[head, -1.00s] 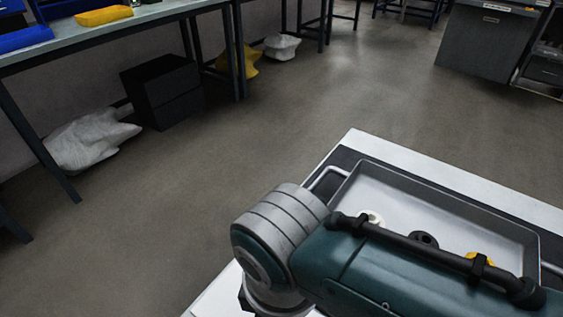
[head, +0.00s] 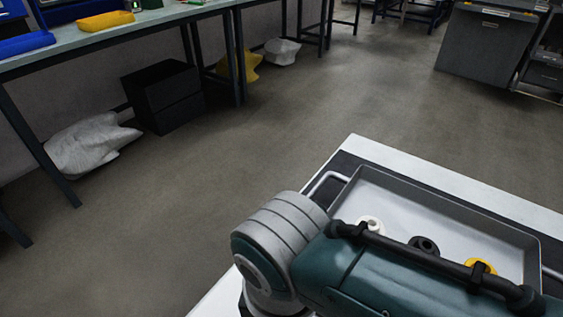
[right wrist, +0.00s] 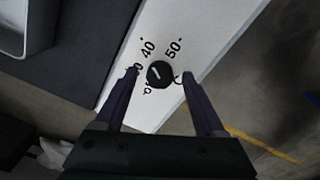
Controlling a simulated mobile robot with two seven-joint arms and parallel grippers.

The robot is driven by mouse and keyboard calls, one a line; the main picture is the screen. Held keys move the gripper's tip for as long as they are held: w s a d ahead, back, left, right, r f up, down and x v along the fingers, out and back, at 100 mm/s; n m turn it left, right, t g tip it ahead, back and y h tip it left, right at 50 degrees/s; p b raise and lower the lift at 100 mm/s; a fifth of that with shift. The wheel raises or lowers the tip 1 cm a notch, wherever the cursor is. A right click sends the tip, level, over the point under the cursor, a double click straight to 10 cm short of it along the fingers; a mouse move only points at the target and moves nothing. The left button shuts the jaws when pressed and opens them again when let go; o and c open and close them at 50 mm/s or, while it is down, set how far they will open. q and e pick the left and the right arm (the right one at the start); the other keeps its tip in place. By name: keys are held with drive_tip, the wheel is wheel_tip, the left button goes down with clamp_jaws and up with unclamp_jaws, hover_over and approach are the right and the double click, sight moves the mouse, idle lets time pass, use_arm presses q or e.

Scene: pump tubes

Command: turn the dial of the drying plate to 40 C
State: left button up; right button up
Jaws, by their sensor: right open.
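In the right wrist view the dial (right wrist: 160,74) is a small round black knob with a light pointer line, on the white edge of the drying plate (right wrist: 190,25). The pointer slants toward the upper left, between the 40 mark and a partly covered mark left of the dial. The 40 and 50 marks are readable above the dial. My right gripper (right wrist: 161,76) is open, with one finger on each side of the dial; contact cannot be told. In the head view my arm hides the dial, and the plate's white edge (head: 460,184) shows. My left gripper is not in view.
A grey tray (head: 415,199) on the plate holds a white ring (head: 372,224), a black ring (head: 425,245) and a yellow ring (head: 482,269). A workbench (head: 160,17) stands at the far left, with a black box (head: 163,95) below. The floor between is clear.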

drive_tip(key=shift+r+p, duration=0.3)
drive_tip(key=shift+r, duration=0.15)
wheel_tip(320, 180, up, 9)
drive_tip(key=p, duration=0.4)
